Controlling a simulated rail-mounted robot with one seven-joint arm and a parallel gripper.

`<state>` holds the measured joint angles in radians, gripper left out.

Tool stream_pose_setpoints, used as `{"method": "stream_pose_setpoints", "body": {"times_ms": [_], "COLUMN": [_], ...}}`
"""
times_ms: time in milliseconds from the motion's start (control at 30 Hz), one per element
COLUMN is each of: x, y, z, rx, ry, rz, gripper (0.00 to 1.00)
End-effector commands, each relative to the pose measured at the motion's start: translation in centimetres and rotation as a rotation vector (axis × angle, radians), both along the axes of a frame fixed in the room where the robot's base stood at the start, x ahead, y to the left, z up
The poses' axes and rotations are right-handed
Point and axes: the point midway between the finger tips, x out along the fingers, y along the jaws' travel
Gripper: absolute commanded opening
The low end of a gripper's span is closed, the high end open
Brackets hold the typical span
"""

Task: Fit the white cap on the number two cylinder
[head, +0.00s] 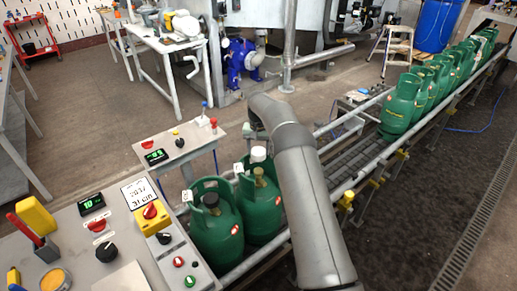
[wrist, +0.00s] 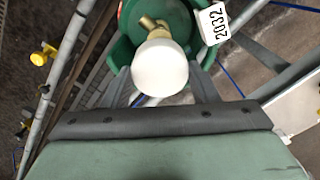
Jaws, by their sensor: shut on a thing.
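The white cap (wrist: 159,66) is between the two fingers of my gripper (wrist: 161,80) in the wrist view. In the head view the white cap (head: 258,154) shows just above the brass valve (head: 259,173) of the right one of two near green cylinders (head: 262,213). In the wrist view the brass valve (wrist: 151,24) shows past the cap, inside the green collar (wrist: 128,22); I cannot tell whether cap and valve touch. A white tag (wrist: 212,24) reading 2032 is by the collar. My arm hides most of the gripper in the head view.
The left near cylinder (head: 216,227) has a dark cap (head: 211,200) and stands close beside it. Conveyor rails (head: 335,187) run to the back right, where several more green cylinders (head: 402,106) stand. A control panel (head: 110,252) is at the front left.

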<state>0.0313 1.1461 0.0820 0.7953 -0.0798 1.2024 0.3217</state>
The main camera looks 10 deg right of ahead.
Motion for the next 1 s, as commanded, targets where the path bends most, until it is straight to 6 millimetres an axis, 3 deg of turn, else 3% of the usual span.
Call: {"method": "stream_pose_setpoints", "body": {"times_ms": [600,1000], "x": [0.0,0.0], "y": [0.0,0.0], "z": [-5.0,-5.8], "rx": [-0.001,0.0], "ry": [0.001,0.0], "rz": [0.001,0.0], "gripper": [0.32,0.32]}}
